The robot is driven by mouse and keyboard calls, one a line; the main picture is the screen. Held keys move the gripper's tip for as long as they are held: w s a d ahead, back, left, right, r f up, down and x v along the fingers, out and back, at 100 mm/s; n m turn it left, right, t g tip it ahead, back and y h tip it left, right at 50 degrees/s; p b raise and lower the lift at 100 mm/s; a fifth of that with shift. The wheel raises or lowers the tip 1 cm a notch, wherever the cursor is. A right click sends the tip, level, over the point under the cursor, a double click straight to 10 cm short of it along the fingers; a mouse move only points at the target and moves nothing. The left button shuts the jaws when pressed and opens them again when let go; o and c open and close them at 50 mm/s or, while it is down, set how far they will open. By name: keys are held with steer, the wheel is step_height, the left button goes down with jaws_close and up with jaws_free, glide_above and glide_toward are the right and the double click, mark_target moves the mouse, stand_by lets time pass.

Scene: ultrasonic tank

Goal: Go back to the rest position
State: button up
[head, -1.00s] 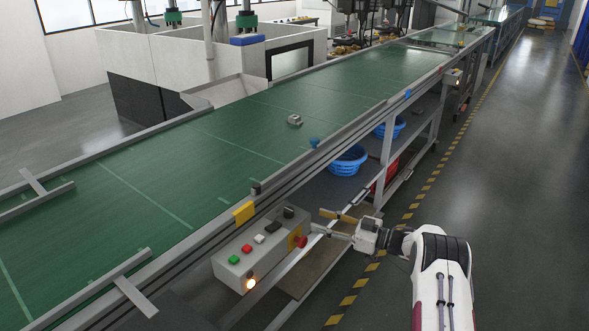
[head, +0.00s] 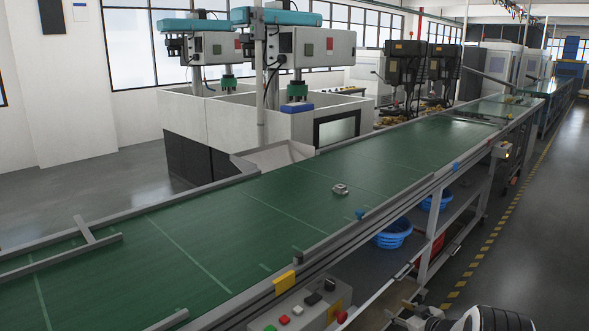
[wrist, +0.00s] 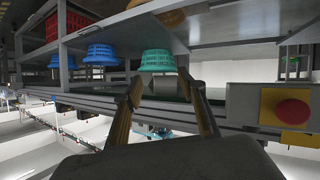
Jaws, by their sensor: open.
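My gripper (wrist: 166,92) shows in the wrist view with its two fingers spread apart and nothing between them. The wrist view looks upside down, with the shelf and baskets hanging from the top. The red stop button (wrist: 293,111) on its yellow plate is to the right of the fingers and apart from them. In the head view only the top of my arm shows at the bottom right edge; the fingertips are out of the frame or too small to tell. The control box (head: 310,306) is at the bottom edge, left of my arm.
The green conveyor (head: 240,225) runs from lower left to upper right, with a small grey metal part (head: 340,189) on it. Blue baskets (head: 392,234) sit on the shelf below. A white machine enclosure (head: 225,128) stands behind. The aisle floor (head: 540,230) at right is clear.

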steer(key=s+d+r+m+g+h, duration=0.3)
steer(key=s+d+r+h, duration=0.1)
steer(key=s+d+h, duration=0.15)
steer(key=s+r+m+g+h, duration=0.2)
steer(key=s+r+g, duration=0.2)
steer(key=s+r, duration=0.7)
steer(key=s+a+r+y, duration=0.1)
steer(key=s+a+r, duration=0.4)
steer(key=s, duration=0.8)
steer(key=s+a+r+y, duration=0.1)
steer(key=s+a+r, duration=0.5)
steer(key=s, duration=0.8)
steer(key=s+a+r+y, duration=0.1)
steer(key=s+a+r, duration=0.5)
steer(key=s+a, duration=0.5)
steer(key=s, duration=0.2)
steer(key=shift+s+m, duration=0.3)
steer(key=shift+m, duration=0.1)
steer(key=shift+a+r+y, duration=0.1)
steer(key=shift+y, duration=0.15)
